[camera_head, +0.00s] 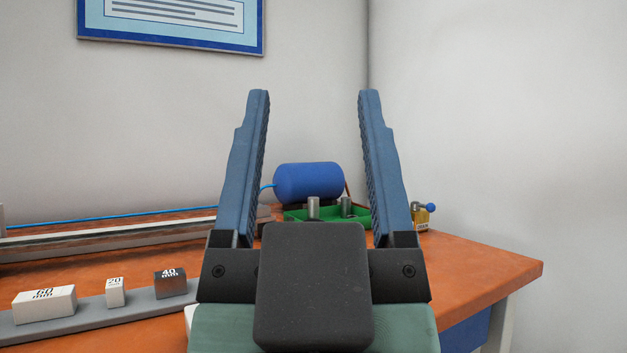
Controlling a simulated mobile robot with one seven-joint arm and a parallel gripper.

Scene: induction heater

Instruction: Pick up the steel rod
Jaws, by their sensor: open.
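My gripper (314,97) is in the foreground, its two blue ridged fingers pointing up and spread wide apart with nothing between them. Beyond it, seen through the gap, a grey metal cylinder (313,208) stands upright at a green tray (296,214). A second, similar grey cylinder (346,206) stands just to its right. Either may be the steel rod; I cannot tell which. My gripper's dark body hides their lower surroundings and part of the tray. Both cylinders are apart from the fingers.
A blue tank (309,182) with a blue hose lies behind the tray. A small yellow device with a blue knob (424,215) stands right. On the orange table (480,264), a grey strip at left carries blocks marked 60 (44,304), 20 (115,291) and 40 (170,283). The table's right side is clear.

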